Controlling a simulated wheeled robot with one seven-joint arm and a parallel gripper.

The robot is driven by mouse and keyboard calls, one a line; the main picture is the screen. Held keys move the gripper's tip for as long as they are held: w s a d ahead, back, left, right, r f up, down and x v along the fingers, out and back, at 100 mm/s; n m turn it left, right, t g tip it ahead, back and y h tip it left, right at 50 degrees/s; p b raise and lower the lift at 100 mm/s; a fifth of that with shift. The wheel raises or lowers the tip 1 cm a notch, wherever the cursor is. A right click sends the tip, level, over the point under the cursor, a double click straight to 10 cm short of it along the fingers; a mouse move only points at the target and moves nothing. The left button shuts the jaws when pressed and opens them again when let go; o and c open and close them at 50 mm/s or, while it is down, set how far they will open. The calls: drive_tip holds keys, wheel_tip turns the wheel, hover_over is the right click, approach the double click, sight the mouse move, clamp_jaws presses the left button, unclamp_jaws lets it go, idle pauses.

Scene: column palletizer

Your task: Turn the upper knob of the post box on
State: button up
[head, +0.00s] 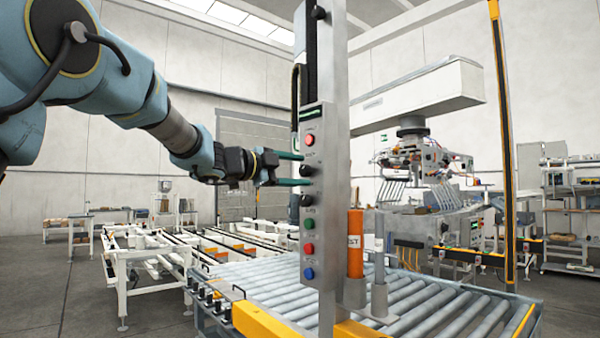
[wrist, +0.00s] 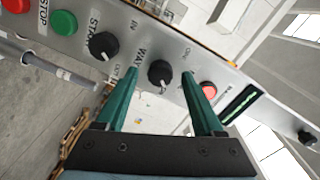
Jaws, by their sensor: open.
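The post box (head: 318,215) is a grey metal column face with a vertical row of buttons and knobs. Its upper knob (head: 306,171) is black and sits below a red button (head: 309,140); the same knob shows in the wrist view (wrist: 160,72), with a pale mark on its lower side. My gripper (head: 300,169) is open, its two green fingers reaching the panel. In the wrist view the gripper (wrist: 161,80) has one fingertip on each side of the upper knob. I cannot tell whether either finger touches it.
A second black knob (wrist: 103,45) lies close beside the left finger in the wrist view. Green (head: 308,225), red (head: 308,249) and blue (head: 308,273) buttons are lower on the panel. A roller conveyor (head: 430,300) and an orange post (head: 355,243) stand near the column.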

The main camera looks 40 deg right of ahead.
drive_tip(key=a+b, duration=0.2)
drive_tip(key=a, duration=0.8)
drive_tip(key=shift+w+r, duration=0.2)
drive_tip(key=shift+w, duration=0.1)
drive_tip(key=shift+d, duration=0.1)
